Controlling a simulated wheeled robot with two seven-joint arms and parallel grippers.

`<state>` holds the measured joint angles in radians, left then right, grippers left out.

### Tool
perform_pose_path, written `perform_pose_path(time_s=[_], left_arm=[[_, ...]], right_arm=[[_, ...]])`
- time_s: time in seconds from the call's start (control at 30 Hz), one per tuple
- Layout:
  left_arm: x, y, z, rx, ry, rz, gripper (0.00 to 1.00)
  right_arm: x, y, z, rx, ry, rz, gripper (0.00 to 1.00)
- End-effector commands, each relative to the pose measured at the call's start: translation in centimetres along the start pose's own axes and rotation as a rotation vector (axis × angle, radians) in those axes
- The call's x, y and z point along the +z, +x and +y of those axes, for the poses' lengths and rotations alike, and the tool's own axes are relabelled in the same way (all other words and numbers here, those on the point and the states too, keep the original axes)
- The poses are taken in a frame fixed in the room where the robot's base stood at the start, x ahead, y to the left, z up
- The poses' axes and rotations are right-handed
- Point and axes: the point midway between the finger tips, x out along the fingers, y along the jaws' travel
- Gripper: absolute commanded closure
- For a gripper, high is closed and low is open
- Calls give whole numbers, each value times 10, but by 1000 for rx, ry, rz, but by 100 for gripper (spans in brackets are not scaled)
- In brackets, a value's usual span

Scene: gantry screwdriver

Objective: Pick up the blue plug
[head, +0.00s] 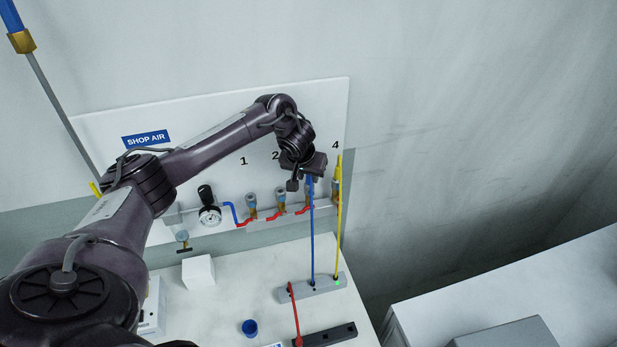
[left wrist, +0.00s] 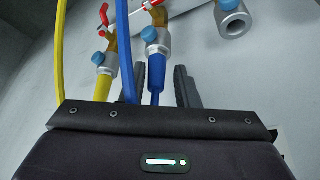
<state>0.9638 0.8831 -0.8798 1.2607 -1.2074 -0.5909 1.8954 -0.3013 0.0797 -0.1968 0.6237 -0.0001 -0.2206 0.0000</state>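The blue plug (left wrist: 156,74) sits at the end of a blue hose (head: 313,240) and meets a metal coupling with a blue ring (left wrist: 153,43), under a red-handled valve. It appears seated there. My left gripper (head: 307,178) is up at the wall panel, by the third station; its number is hidden behind my wrist. In the left wrist view its two dark fingers stand on either side of the blue plug, with small gaps showing. In the head view the gripper mostly hides the plug. My right gripper is not in view.
A yellow plug (left wrist: 103,88) is in the coupling beside it, its hose (head: 340,225) close by. Another coupling (left wrist: 233,20) is empty. Below, the bench holds a grey block (head: 322,288), a blue cup (head: 250,327), a white box (head: 198,271) and a red hose (head: 294,312).

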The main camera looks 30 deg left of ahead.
Motion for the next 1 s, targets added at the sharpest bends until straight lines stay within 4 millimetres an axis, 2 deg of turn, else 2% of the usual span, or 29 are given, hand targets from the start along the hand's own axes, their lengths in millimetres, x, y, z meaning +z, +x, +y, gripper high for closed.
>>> perform_pose_path(time_s=[0.07, 0.17, 0.4, 0.53, 0.77, 1.0], left_arm=[[0, 1, 0, 1, 0, 2, 72], [0, 1, 0, 1, 0, 2, 72], [0, 1, 1, 1, 0, 2, 100], [0, 1, 0, 1, 0, 2, 100], [-1, -1, 1, 1, 0, 2, 100], [-12, -22, 2, 4, 1, 7, 100]], right_arm=[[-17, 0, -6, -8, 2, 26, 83], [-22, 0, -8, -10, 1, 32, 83], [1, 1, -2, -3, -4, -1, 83], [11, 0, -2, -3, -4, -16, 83], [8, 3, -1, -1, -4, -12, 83], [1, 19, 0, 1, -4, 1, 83]])
